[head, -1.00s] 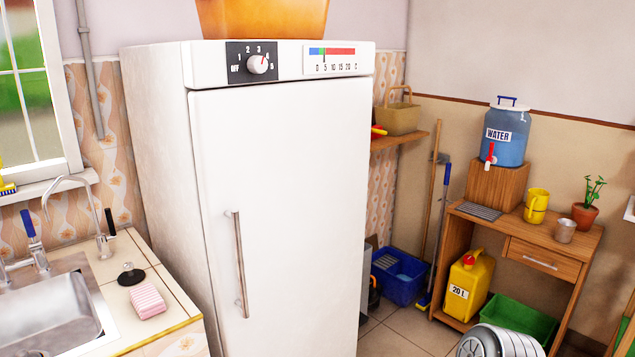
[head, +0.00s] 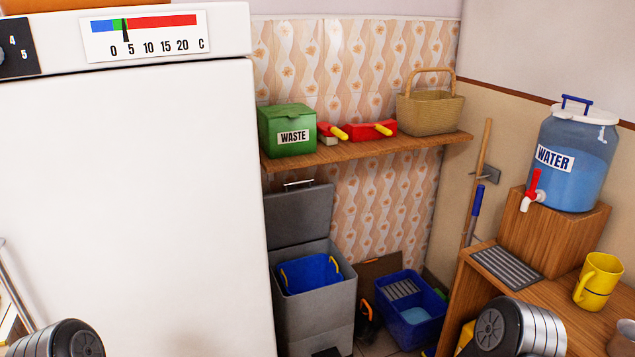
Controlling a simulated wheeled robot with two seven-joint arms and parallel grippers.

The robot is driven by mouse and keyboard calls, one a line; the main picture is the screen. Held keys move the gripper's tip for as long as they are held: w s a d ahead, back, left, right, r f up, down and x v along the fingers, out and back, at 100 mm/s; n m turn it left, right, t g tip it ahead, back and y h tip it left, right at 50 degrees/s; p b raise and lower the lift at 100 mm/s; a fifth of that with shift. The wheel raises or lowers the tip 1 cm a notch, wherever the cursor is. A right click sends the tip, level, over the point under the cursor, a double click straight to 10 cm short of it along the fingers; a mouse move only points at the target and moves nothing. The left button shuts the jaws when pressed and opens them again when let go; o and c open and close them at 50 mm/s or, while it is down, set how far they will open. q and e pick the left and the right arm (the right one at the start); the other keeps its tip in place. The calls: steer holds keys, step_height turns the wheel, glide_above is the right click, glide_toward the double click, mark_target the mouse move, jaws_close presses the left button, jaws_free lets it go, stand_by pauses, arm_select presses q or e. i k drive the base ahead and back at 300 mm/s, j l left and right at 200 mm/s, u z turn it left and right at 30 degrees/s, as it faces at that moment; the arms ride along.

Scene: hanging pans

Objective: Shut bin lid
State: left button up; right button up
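A grey bin (head: 318,308) stands on the floor right of the fridge, against the patterned wall. Its grey lid (head: 298,215) is open, tilted up at the back, with a light handle (head: 298,184) at its top edge. A blue inner bucket (head: 310,272) with yellow handles sits inside the bin. Rounded dark and silver links of my arms show at the bottom left and bottom right. Neither of my grippers is in view.
The white fridge (head: 135,210) stands left of the bin. A wooden shelf (head: 365,150) above the bin holds a green WASTE box (head: 287,130), red items and a basket (head: 430,108). A blue tub (head: 410,312) is right of the bin. A wooden table (head: 548,300) with a water jug (head: 573,160) stands further right.

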mark_target(302, 216)
steer(key=i+l+u, duration=0.1)
steer(key=l, duration=0.4)
steer(key=z, duration=0.45)
steer(key=i+z, duration=0.1)
steer(key=z, duration=0.4)
steer(key=i+z, duration=0.1)
steer(key=z, duration=0.85)
steer(key=i+z, duration=0.1)
steer(key=z, duration=0.35)
steer(key=j+z, duration=0.1)
steer(key=z, duration=0.35)
steer(key=i+j+z, duration=0.15)
steer(key=j+z, duration=0.5)
steer(key=z, duration=0.15)
steer(key=j+u, duration=0.3)
steer(key=i+j+u, duration=0.1)
steer(key=j+u, duration=0.15)
steer(key=j, duration=0.15)
steer(key=i+j+u, duration=0.15)
steer(key=j+u, duration=0.3)
steer(key=u, duration=0.35)
steer(key=j+u, duration=0.1)
steer(key=u, duration=0.4)
steer(key=i+u, duration=0.15)
steer(key=u, duration=0.35)
steer(key=j+u, duration=0.1)
steer(key=u, duration=0.4)
steer(key=i+l, duration=0.05)
